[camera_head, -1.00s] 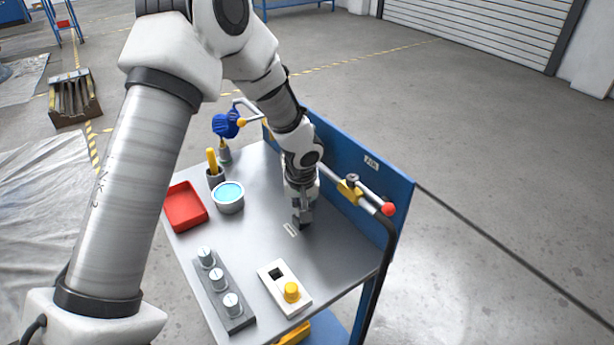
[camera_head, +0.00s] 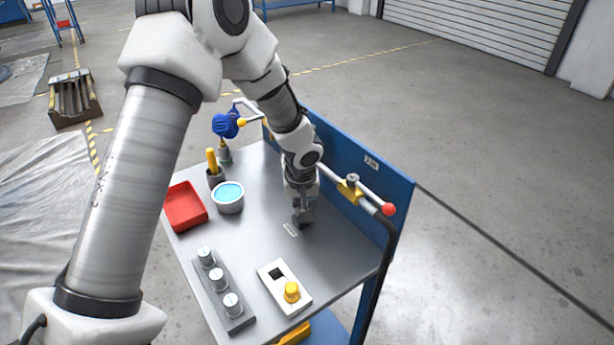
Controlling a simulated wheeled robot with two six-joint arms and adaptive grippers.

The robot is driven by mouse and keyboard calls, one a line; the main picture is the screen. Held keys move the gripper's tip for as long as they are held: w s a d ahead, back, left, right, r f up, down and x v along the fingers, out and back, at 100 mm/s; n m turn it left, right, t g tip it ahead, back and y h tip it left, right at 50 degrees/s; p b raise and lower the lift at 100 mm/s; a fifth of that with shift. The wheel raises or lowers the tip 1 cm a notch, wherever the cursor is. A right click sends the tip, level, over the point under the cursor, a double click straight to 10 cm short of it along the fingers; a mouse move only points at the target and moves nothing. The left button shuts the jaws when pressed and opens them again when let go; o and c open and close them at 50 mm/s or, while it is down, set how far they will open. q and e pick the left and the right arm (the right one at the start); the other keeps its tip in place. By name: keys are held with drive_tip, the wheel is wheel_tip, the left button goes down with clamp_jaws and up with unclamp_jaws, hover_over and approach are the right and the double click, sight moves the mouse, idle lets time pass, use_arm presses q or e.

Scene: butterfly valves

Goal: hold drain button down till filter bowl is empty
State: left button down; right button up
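My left gripper (camera_head: 302,220) points down at the steel table top, beside a small white label (camera_head: 290,229). Its fingers look like one narrow dark block, so it appears shut, with nothing visible held. I cannot make out a drain button; the gripper covers the spot under its tips. No filter bowl can be told for certain; my arm hides part of the blue back panel. A round grey container (camera_head: 229,198) with light blue content stands left of the gripper. My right gripper is not in view.
A pipe with a red ball (camera_head: 388,209) runs along the blue panel (camera_head: 386,180).

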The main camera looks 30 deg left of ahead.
use_arm(q)
drive_tip(key=shift+w+r, duration=0.3)
wheel_tip(320, 180, up, 2)
drive_tip(key=shift+w+a+r+p, duration=0.1)
drive_tip(key=shift+w+p, duration=0.05)
drive_tip(key=shift+p, duration=0.7)
drive_tip(key=shift+a+r+p, duration=0.2)
drive_tip(key=shift+r+p, duration=0.55)
drive_tip(key=shift+r, duration=0.15)
drive_tip(key=shift+s+d+r+p, duration=0.1)
drive_tip(key=shift+r+p, duration=0.25)
drive_tip(key=shift+r, duration=0.25)
drive_tip(key=shift+s+d+r+p, duration=0.1)
drive_tip(key=shift+r+p, duration=0.25)
drive_tip(key=shift+r, duration=0.25)
drive_tip(key=shift+a, duration=0.1)
drive_tip(key=shift+f, duration=0.1)
